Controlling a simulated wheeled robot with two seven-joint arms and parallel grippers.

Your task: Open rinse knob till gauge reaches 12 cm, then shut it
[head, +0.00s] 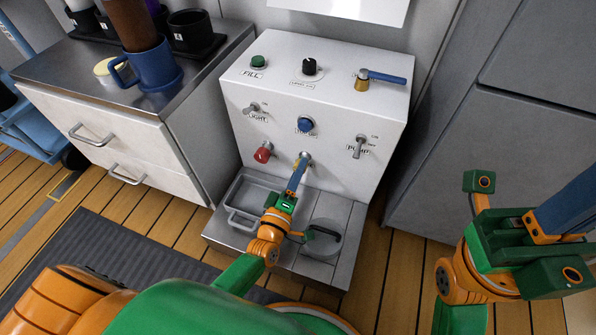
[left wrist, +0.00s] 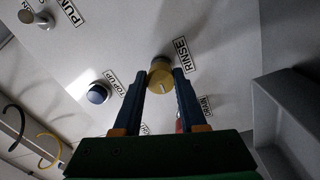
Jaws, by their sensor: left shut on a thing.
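The rinse knob (left wrist: 160,76) is a round brass-yellow knob with a pale mark on its face, beside the RINSE label (left wrist: 182,54). My left gripper (left wrist: 160,80) is shut on it, one blue finger on each side. In the head view the left gripper (head: 301,166) reaches up to the lower middle of the white panel (head: 335,105), and its fingers mostly hide the knob. No gauge reading can be made out. My right gripper (head: 565,215) is at the right edge, away from the panel. Its fingertips are out of frame.
The panel also carries a green FILL button (head: 258,62), a black dial (head: 309,67), a blue lever (head: 384,77), a blue TOP UP button (head: 305,124), a PUMP switch (head: 359,146) and a red knob (head: 263,152). A blue mug (head: 155,67) stands on the left counter.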

